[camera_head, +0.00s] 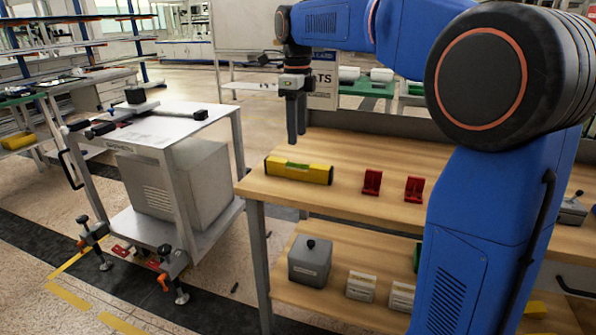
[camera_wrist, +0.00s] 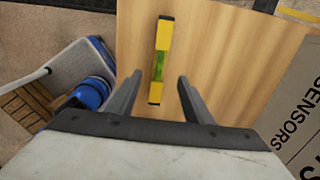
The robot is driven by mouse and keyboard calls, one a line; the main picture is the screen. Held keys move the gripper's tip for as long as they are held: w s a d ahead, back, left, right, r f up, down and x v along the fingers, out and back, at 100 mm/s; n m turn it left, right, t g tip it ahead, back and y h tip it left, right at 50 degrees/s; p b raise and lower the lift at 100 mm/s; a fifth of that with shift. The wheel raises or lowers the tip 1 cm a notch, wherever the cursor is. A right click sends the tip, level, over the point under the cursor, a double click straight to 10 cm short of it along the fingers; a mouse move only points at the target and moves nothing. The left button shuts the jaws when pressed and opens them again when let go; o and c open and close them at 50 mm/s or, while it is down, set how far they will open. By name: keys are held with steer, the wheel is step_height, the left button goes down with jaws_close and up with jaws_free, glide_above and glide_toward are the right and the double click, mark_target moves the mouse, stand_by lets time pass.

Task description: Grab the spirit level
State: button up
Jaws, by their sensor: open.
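The spirit level (camera_head: 299,170) is a yellow bar with dark ends and a green vial in its middle. It lies flat on the wooden tabletop near the left front corner. In the wrist view, the spirit level (camera_wrist: 161,58) lies lengthwise ahead of my gripper, between the lines of the two fingers. My gripper (camera_head: 293,140) points down above the table, close behind the level in the head view. In the wrist view, my gripper (camera_wrist: 156,84) is open, with its fingers apart and nothing held between them.
Two red brackets (camera_head: 372,182) (camera_head: 414,189) stand to the right of the level on the wooden table (camera_head: 335,199). A lower shelf holds a grey box (camera_head: 310,261) and white boxes. A white-topped cart (camera_head: 158,128) stands left, across a gap. A cardboard carton (camera_wrist: 300,105) is at right in the wrist view.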

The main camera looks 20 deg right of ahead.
mark_target(298, 163)
step_height(298, 163, down, 11)
steer(key=shift+s+d+r, duration=0.1)
steer(key=shift+r, duration=0.05)
stand_by(0.4)
jaws_close()
